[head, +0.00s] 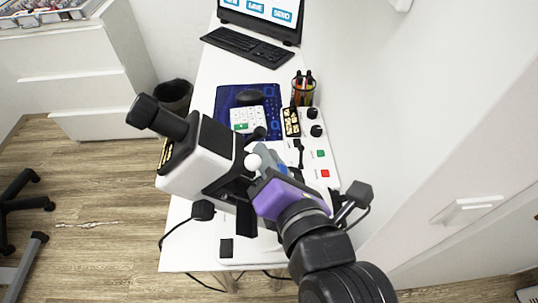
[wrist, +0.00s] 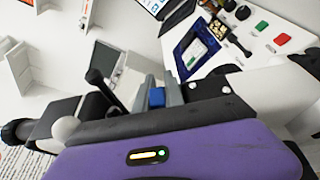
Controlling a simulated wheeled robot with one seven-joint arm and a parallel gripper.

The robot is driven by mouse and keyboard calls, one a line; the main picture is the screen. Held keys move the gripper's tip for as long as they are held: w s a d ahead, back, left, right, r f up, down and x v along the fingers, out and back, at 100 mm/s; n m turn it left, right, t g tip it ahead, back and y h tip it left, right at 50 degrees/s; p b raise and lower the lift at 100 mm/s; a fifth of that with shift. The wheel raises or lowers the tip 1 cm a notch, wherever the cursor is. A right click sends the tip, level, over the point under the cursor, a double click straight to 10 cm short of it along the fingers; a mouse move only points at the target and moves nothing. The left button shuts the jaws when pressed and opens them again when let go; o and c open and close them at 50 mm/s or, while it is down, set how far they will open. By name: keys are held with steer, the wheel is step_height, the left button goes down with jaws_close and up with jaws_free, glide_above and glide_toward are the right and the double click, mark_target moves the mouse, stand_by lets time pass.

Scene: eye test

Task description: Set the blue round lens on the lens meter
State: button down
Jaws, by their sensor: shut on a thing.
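The lens meter (head: 205,160) is a white and black device with a black eyepiece, standing tilted at the near part of the white desk. Its black body (wrist: 88,105) and a white ball knob (wrist: 65,128) show at the left in the wrist view. My purple gripper (head: 274,168) is close beside the lens meter's right side. In the wrist view its grey fingers (wrist: 157,86) are shut on a small blue piece, seemingly the blue round lens (wrist: 157,97). Most of the lens is hidden by the fingers and the purple housing. I cannot tell whether it touches the meter.
A white panel (head: 331,153) with knobs and green and red buttons lies along the wall side.

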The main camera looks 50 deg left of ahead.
steer(key=c, duration=1.3)
jaws_free()
steer(key=shift+s+a+f+g, duration=0.3)
steer(key=shift+s+f, duration=0.25)
steer(key=shift+f, duration=0.2)
steer(key=shift+c, duration=0.2)
steer(key=shift+d+r, duration=0.1)
steer(key=shift+d, duration=0.3)
steer(key=v, duration=0.3)
steer(key=r+v, duration=0.1)
steer(key=v, duration=0.3)
steer(key=shift+w+b, duration=0.1)
steer(key=shift+b, duration=0.2)
steer(key=shift+d+r, duration=0.2)
steer(key=shift+w, duration=0.1)
